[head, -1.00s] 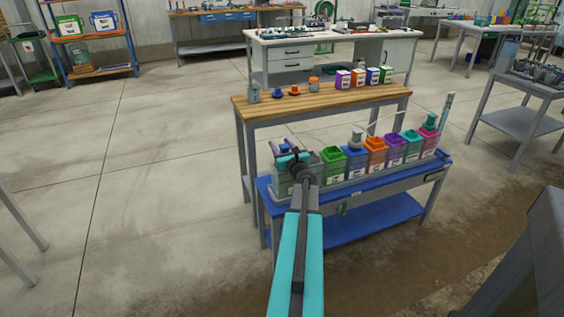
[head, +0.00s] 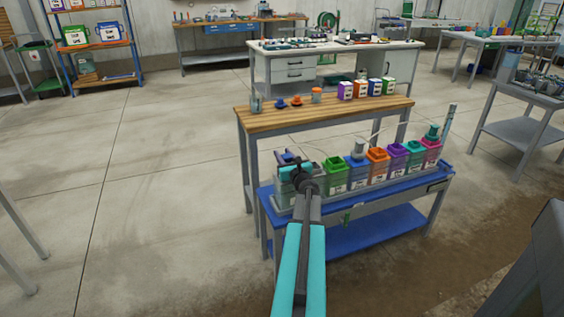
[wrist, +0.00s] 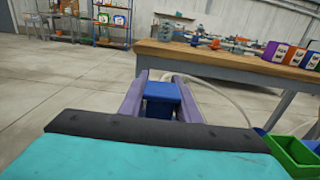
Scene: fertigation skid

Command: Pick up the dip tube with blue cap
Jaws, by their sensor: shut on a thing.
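My gripper (wrist: 160,84) is shut on the blue cap (wrist: 161,95) of the dip tube, which sits between its two grey-purple fingers in the wrist view. In the head view my gripper (head: 287,157) is over the left end of the row of coloured containers on the blue bench, with a bit of blue cap (head: 289,156) showing at the fingers. The tube below the cap is hidden by the gripper and arm. A thin pale hose (wrist: 222,99) curves away to the right of the fingers.
Open-topped containers, starting with a green one (head: 335,175), stand in a row right of my gripper on the blue bench (head: 400,214). Behind is a wooden-topped table (head: 330,109) with small caps and labelled boxes (head: 366,88). The floor to the left is clear.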

